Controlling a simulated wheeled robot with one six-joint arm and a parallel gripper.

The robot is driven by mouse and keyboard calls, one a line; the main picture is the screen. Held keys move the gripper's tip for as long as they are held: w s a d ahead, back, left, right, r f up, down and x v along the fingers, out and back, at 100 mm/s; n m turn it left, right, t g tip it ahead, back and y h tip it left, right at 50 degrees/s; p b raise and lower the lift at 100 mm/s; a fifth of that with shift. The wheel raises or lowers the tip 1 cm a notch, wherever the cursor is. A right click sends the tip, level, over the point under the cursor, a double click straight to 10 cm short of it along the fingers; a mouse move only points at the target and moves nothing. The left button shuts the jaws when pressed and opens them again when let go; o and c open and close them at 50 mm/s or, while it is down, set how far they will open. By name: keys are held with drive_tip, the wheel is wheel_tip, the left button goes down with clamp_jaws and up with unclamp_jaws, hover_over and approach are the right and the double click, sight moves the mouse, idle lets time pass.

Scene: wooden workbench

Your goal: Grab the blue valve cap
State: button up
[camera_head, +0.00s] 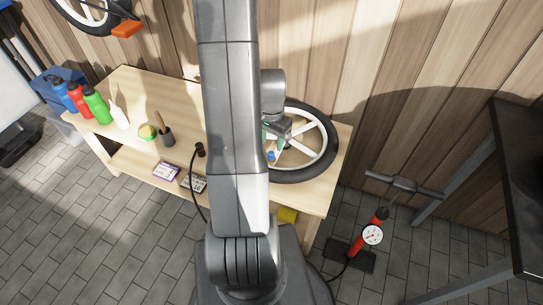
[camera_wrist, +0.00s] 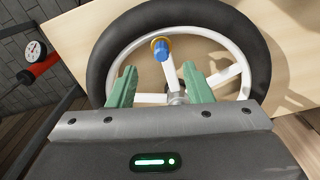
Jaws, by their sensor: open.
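The blue valve cap (camera_wrist: 161,48) stands on the wheel's white rim in the wrist view, with a yellow-orange ring around its far end. In the head view it is a small blue spot (camera_head: 271,156) just below my gripper (camera_head: 277,139). The wheel (camera_head: 327,161) lies flat on the workbench, and its black tyre (camera_wrist: 100,62) and white spokes fill much of the wrist view. My gripper (camera_wrist: 158,88) has its two green fingers apart with nothing between them. The cap is ahead of the fingertips, roughly centred between them, and apart from them.
A red floor pump (camera_head: 368,236) stands on the floor at right. A wooden wall is behind the bench.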

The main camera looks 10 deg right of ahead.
sight(272, 153)
drive_tip(key=shift+w+f+b, duration=0.1)
drive_tip(key=shift+f+b, duration=0.35)
drive_tip(key=shift+f, duration=3)
clamp_jaws()
